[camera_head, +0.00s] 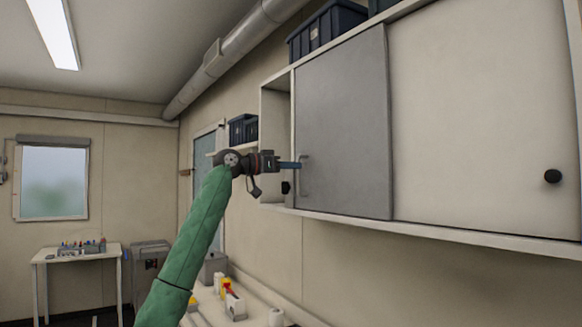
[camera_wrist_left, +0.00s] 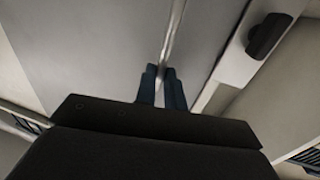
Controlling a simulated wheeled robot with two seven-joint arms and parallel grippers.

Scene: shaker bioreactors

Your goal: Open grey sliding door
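The grey sliding door (camera_head: 345,125) is the front of a wall cabinet, left of a white door panel (camera_head: 480,110). A narrow part of the cabinet's inside shows left of the grey door's edge. The door's upright metal handle (camera_head: 305,178) is near its left edge. My left gripper (camera_head: 297,165) reaches it from the left. In the left wrist view, the two blue fingers (camera_wrist_left: 164,78) stand close together, one on each side of the handle bar (camera_wrist_left: 173,35), and look closed on it; the contact itself is partly hidden. My right gripper is not in view.
A black knob (camera_head: 552,176) is on the white panel; another (camera_head: 286,187) is close by the gripper. Dark crates (camera_head: 327,28) stand on top of the cabinet. Below are a bench with small items and a bin (camera_head: 150,262). A small table (camera_head: 78,258) stands back left.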

